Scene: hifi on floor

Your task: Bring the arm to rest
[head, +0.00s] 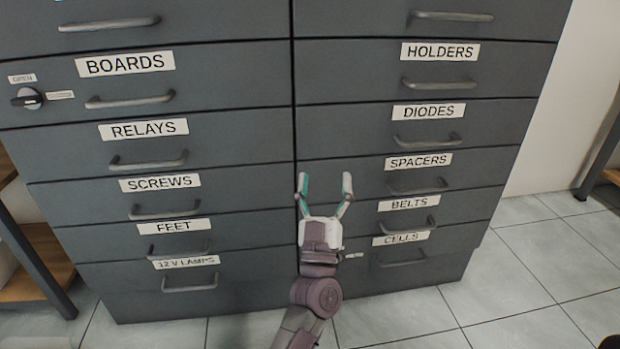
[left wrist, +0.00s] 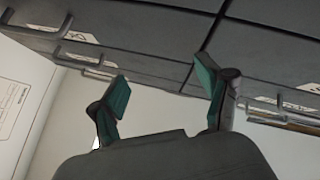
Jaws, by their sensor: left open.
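My left gripper (head: 324,190) is in the lower middle of the head view, in front of the dark grey drawer cabinet (head: 240,75). Its two teal-lined fingers are apart, with nothing between them. The left wrist view also shows the open, empty fingers of the gripper (left wrist: 167,95), with drawer fronts and a pale wall beyond. The arm comes up from the bottom edge of the head view. My right gripper is not in either view.
The cabinet has two columns of labelled drawers with bar handles, such as the RELAYS handle (head: 148,161) and the DIODES handle (head: 427,141). A knob (head: 27,98) sits at the upper left. Wooden shelving (head: 40,262) stands at left.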

